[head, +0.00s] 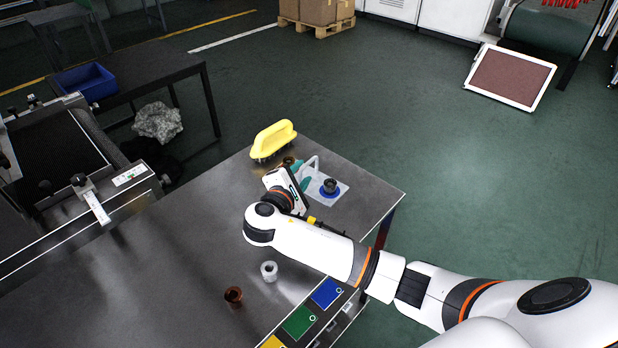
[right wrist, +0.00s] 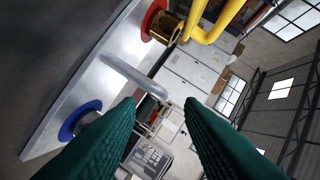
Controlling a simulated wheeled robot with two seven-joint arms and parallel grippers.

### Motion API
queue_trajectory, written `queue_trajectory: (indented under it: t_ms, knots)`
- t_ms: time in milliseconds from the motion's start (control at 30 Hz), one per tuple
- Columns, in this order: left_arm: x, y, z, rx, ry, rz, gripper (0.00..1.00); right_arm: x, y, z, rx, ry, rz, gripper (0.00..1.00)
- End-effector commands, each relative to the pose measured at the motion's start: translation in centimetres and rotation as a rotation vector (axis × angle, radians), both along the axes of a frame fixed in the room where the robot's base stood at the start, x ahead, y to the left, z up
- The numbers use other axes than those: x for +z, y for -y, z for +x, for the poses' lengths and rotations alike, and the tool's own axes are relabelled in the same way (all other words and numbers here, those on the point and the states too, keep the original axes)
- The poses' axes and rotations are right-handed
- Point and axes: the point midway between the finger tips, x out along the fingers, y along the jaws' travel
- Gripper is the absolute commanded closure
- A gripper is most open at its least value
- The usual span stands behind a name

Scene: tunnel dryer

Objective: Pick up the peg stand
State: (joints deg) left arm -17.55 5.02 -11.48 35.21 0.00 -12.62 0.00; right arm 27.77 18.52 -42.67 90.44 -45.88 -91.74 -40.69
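The peg stand (head: 342,187) is a pale plate with an upright arched handle (head: 314,161), near the far right corner of the metal table. In the right wrist view the plate (right wrist: 92,82) is at left, with a blue ring (right wrist: 72,122) and a brassy piece at a red ring (right wrist: 155,22). My right gripper (head: 303,184) is beside the handle, its wrist partly hiding the stand. Its teal fingers (right wrist: 160,103) are open and empty, with the handle's end just ahead of them. My left gripper is not in view.
A yellow handled tool (head: 272,139) stands close behind the stand. The table's left part is clear.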

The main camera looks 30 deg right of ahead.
Motion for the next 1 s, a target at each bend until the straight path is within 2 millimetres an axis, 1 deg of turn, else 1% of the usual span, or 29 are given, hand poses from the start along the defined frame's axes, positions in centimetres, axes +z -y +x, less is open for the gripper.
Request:
queue_trajectory:
  t_ms: [133, 300, 400, 500, 700, 767, 900, 933, 1000]
  knots:
    - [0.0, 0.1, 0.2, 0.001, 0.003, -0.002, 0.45, -0.1, 0.8, 0.8, -0.001, 0.0, -0.002, 0.66]
    - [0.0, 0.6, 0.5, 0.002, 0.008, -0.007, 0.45, -0.6, 2.6, 2.7, -0.002, 0.001, -0.003, 0.66]
    - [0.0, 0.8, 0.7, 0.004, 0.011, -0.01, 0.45, -1.0, 3.4, 3.4, -0.001, -0.001, -0.001, 0.66]
    - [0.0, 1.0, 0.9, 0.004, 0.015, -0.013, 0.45, -1.1, 3.8, 3.7, 0.001, 0.001, -0.001, 0.66]
    - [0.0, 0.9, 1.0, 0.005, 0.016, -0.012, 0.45, -1.1, 3.9, 3.8, 0.001, 0.0, 0.0, 0.66]
    - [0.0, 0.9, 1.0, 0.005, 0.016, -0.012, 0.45, -1.1, 3.9, 3.8, 0.001, 0.0, 0.001, 0.74]
    - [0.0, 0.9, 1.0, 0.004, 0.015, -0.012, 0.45, -1.1, 3.8, 3.8, 0.001, 0.0, 0.0, 0.97]
    - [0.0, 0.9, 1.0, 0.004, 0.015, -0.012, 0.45, -1.1, 3.8, 3.8, 0.001, 0.0, 0.0, 1.0]
    - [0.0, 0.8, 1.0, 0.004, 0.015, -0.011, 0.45, -1.1, 3.8, 3.8, 0.001, 0.0, 0.0, 1.0]
